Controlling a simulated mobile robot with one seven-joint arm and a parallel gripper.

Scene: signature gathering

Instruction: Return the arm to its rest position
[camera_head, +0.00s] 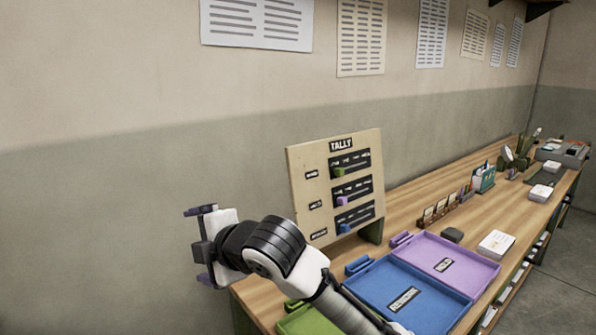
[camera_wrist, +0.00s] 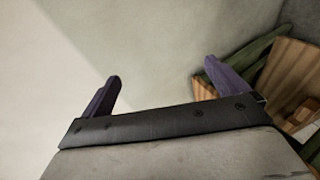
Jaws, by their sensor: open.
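My gripper (camera_head: 197,246) is at the left in the head view, past the left end of the wooden counter (camera_head: 408,203). It points left toward the wall, and its two dark purple fingers are spread apart with nothing between them. In the wrist view the open gripper (camera_wrist: 165,88) faces the plain wall, with the gap between its fingers empty. My white and black arm reaches up from the bottom of the head view, passing in front of the green tray and the counter's near edge.
A tally board (camera_head: 308,188) with coloured sliders stands on the counter, right of my gripper. Blue (camera_head: 372,284), purple (camera_head: 484,264) and green (camera_head: 296,325) trays lie in front of it. A white paper stack (camera_head: 496,243) sits farther right. Open floor (camera_head: 560,265) shows at right.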

